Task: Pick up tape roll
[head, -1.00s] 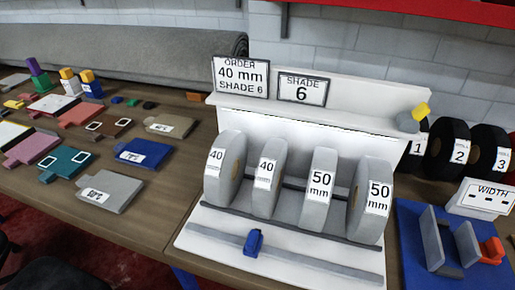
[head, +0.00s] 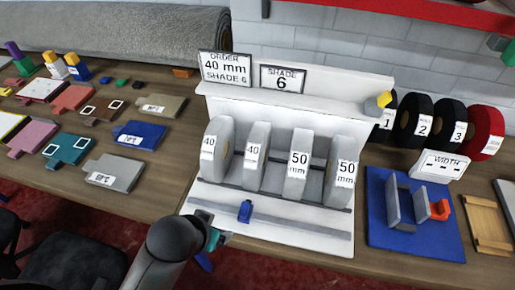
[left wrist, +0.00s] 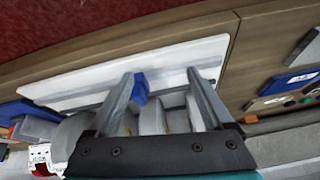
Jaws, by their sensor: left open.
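Grey tape rolls stand upright in a white rack (head: 280,232). Two are labelled 40, the left one (head: 224,146) and its neighbour (head: 258,150). Two are labelled 50 mm, the inner one (head: 299,160) and the outer one (head: 342,168). My left gripper (head: 214,240) is low at the rack's front left corner in the head view, apart from the rolls. In the left wrist view it (left wrist: 160,74) is open and empty, with grey rolls (left wrist: 152,121) beyond the fingers, partly hidden by the gripper body. My right gripper is out of view.
An order sign (head: 226,68) reads 40 mm, shade 6; another sign (head: 282,78) reads shade 6. A blue slider (head: 245,211) sits on the rack's front rail. A blue mat (head: 430,240) with a grey fixture lies right. Coloured swatches cover the left table; dark numbered rolls (head: 413,118) stand right.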

